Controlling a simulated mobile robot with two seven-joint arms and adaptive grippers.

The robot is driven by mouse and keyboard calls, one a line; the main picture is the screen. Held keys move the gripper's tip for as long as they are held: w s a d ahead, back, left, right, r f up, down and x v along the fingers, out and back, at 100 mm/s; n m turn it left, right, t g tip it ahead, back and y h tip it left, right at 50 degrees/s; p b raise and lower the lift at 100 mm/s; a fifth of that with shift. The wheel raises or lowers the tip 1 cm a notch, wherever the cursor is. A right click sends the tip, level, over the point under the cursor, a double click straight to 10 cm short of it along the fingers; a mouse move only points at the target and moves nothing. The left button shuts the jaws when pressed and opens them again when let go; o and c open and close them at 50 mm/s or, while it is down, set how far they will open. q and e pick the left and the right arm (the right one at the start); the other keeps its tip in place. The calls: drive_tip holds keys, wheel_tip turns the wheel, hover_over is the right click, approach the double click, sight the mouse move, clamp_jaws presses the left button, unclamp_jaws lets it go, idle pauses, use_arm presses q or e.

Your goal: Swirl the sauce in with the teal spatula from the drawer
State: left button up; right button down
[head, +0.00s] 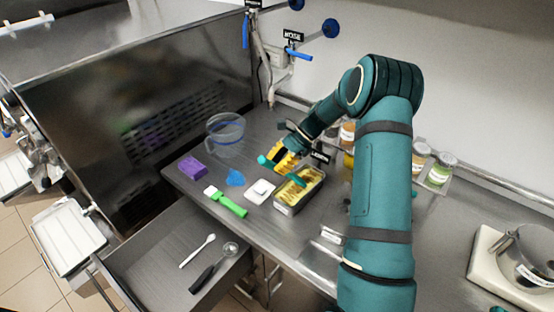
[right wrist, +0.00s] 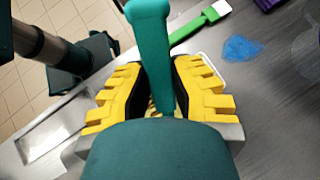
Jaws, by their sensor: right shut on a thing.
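My right gripper (head: 283,157) is shut on the teal spatula (head: 297,179), over the far left side of a metal pan (head: 287,210). The pan holds yellow contents with darker streaks (head: 296,190). The spatula's lower part is over or in these contents; I cannot tell how deep. In the right wrist view the teal handle (right wrist: 150,45) stands between the yellow fingers (right wrist: 160,88), and the pan is mostly hidden. The open drawer (head: 150,262) holds a white spoon (head: 198,251), a dark-handled scoop (head: 205,276) and no teal tool. My left gripper is out of view.
Left of the pan lie a white scale-like block (head: 260,191), a green brush (head: 228,203), a blue cloth or spill (head: 235,178) and a purple block (head: 191,167). A clear jug (head: 226,136) stands behind. Jars (head: 441,170) line the wall. A white appliance (head: 500,262) is at right.

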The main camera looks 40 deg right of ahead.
drive_tip(key=shift+a+f, duration=0.1)
drive_tip(key=shift+f, duration=0.55)
drive_tip(key=shift+a+b, duration=0.55)
drive_tip(key=shift+a, duration=1.9)
drive_tip(key=shift+w+d+b, duration=0.15)
drive_tip(key=shift+d+b, duration=0.2)
drive_tip(key=shift+d, duration=4.6)
drive_tip(key=shift+s+a+b, duration=1.05)
drive_tip(key=shift+a+b, duration=0.3)
drive_tip(key=shift+a, duration=3.4)
drive_tip(key=shift+w+d+p, duration=1.45)
drive_tip(key=shift+w+d, duration=0.3)
drive_tip(key=shift+d, duration=2.85)
drive_tip(key=shift+s+a+r, duration=0.1)
drive_tip(key=shift+s+a, duration=0.15)
drive_tip(key=shift+a, duration=0.45)
drive_tip(key=shift+s+a, duration=0.3)
drive_tip(key=shift+a, duration=0.45)
drive_tip(key=shift+s+a+r, duration=0.1)
drive_tip(key=shift+s+a, duration=0.15)
drive_tip(key=shift+a, duration=0.45)
drive_tip(key=shift+s+a+r+p, duration=0.1)
drive_tip(key=shift+a+p, duration=0.05)
drive_tip(key=shift+p, duration=0.2)
wheel_tip(320, 180, up, 2)
drive_tip(key=shift+p, duration=0.7)
drive_tip(key=shift+r, duration=3.1)
